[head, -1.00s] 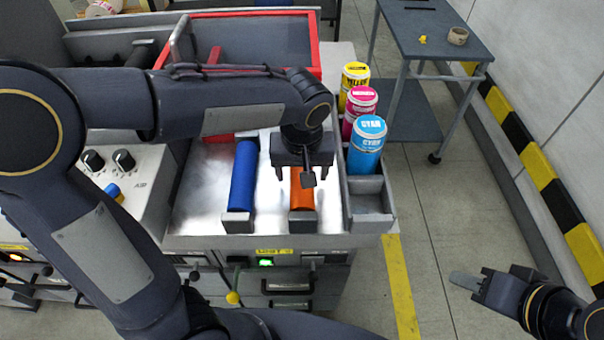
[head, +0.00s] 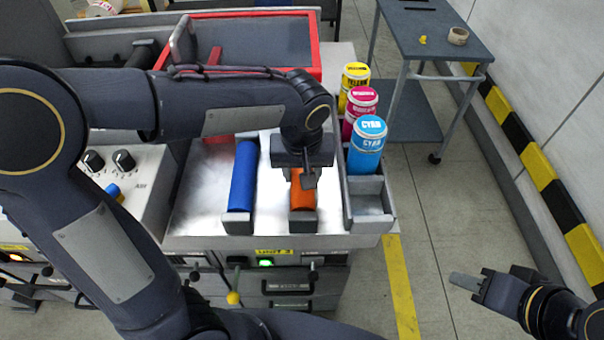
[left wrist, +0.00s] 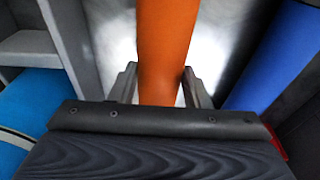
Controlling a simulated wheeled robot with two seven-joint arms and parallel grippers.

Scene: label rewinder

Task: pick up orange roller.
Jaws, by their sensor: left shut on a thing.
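The orange roller (head: 302,198) lies on the bright metal bed of the machine, to the right of the blue roller (head: 243,180). My left gripper (head: 303,180) is over the orange roller from above and hides its far part. In the left wrist view the orange roller (left wrist: 164,40) runs between the two fingers of the left gripper (left wrist: 160,88), which is shut on it. The blue roller is to the right there. My right gripper (head: 468,281) is away at the lower right, above the floor and holding nothing visible; its finger gap cannot be made out.
Yellow, magenta and cyan cans (head: 367,146) stand in a grey rack (head: 370,222) just right of the orange roller. A red-framed cover (head: 318,50) is behind the bed. A grey side table (head: 430,35) stands at the back right. The floor between is clear.

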